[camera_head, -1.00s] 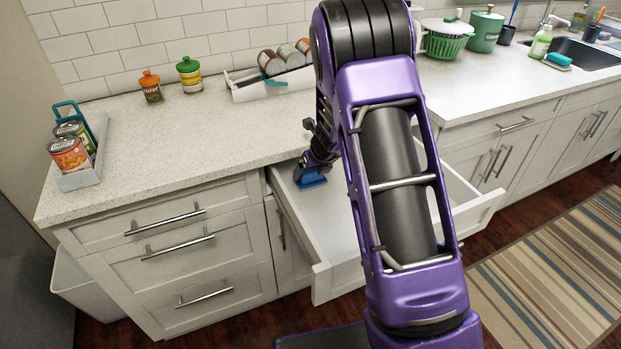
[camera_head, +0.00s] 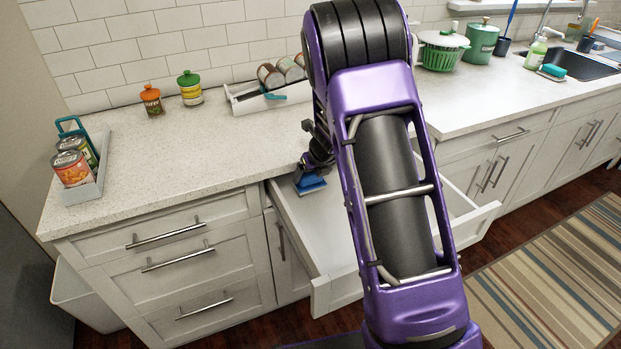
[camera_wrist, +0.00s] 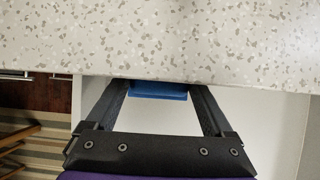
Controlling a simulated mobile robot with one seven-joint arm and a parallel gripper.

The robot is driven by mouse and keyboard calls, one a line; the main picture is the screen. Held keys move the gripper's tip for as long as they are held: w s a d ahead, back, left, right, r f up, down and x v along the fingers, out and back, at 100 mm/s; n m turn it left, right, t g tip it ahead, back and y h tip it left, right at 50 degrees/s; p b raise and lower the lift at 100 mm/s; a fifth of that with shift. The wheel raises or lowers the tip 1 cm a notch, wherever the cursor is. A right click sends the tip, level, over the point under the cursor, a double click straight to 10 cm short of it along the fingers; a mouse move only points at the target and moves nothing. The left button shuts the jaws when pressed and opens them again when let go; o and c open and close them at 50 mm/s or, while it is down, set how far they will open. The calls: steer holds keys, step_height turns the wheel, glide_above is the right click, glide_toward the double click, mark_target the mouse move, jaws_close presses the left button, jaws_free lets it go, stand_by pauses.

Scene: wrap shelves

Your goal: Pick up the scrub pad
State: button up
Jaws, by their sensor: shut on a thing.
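The scrub pad (camera_head: 311,184) is blue and sits at the tip of my gripper (camera_head: 308,176), at the left back part of the open drawer (camera_head: 328,235). In the wrist view the blue pad (camera_wrist: 158,90) lies between the two fingers of my gripper (camera_wrist: 156,92), which are shut on it. The countertop edge hides the far part of the pad and the fingertips in that view. I cannot tell how far the pad is above the drawer floor.
The speckled countertop (camera_head: 200,150) overhangs close to my gripper. A white rack with cans (camera_head: 262,100), two jars (camera_head: 190,90) and a grey caddy with cans (camera_head: 90,190) stand on it. The drawer floor is otherwise bare where visible.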

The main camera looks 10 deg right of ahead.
steer(key=s+d+b, duration=0.1)
steer(key=s, duration=0.4)
steer(key=s+d+b, duration=0.1)
steer(key=s+b, duration=0.1)
steer(key=s, duration=0.4)
steer(key=s+d+b, duration=0.2)
steer(key=s, duration=0.4)
steer(key=shift+s+f, duration=0.15)
steer(key=shift+s, duration=0.1)
